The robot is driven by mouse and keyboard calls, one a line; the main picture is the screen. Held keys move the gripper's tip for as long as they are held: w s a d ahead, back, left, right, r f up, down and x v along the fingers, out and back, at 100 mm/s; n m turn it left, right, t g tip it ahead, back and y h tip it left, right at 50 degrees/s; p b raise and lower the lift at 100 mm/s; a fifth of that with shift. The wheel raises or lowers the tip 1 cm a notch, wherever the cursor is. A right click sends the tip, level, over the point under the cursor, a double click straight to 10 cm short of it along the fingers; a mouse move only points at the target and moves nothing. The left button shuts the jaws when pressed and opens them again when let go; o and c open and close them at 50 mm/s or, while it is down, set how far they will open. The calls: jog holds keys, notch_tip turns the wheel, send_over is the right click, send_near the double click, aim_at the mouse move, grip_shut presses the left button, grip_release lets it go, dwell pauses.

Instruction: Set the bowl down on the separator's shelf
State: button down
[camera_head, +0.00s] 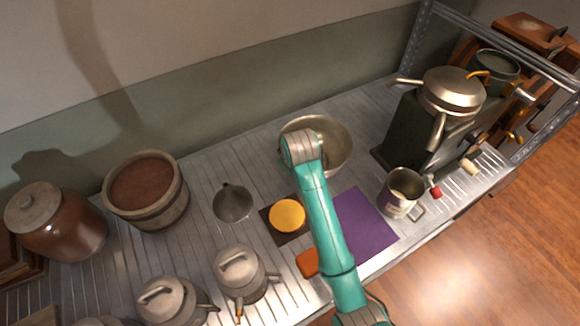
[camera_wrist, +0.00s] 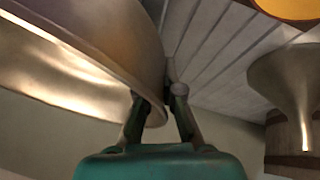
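The wide metal bowl (camera_head: 335,148) is over the slatted metal table near the back wall, left of the separator. My gripper shows in the wrist view (camera_wrist: 160,98) with one finger on each side of the bowl's wall (camera_wrist: 110,45), shut on it near the rim. In the head view my teal arm and wrist cover the gripper and the bowl's left side. I cannot tell whether the bowl touches the table. The separator (camera_head: 405,128) has a dark green body and a silver top pan (camera_head: 452,90). I cannot clearly make out its shelf.
A metal mug (camera_head: 403,190) stands before the separator. A purple mat (camera_head: 362,225), a yellow disc (camera_head: 287,215) and a funnel (camera_head: 233,203) lie nearer. A wooden tub (camera_head: 147,190), brown jar (camera_head: 57,222) and kettles (camera_head: 245,272) stand left. A metal rack post (camera_head: 415,40) rises behind.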

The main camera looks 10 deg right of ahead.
jog(key=shift+f, duration=0.55)
jog(key=c, duration=1.3)
grip_release()
jog(key=shift+f, duration=0.15)
jog(key=v, duration=1.2)
jog(key=shift+s, duration=0.1)
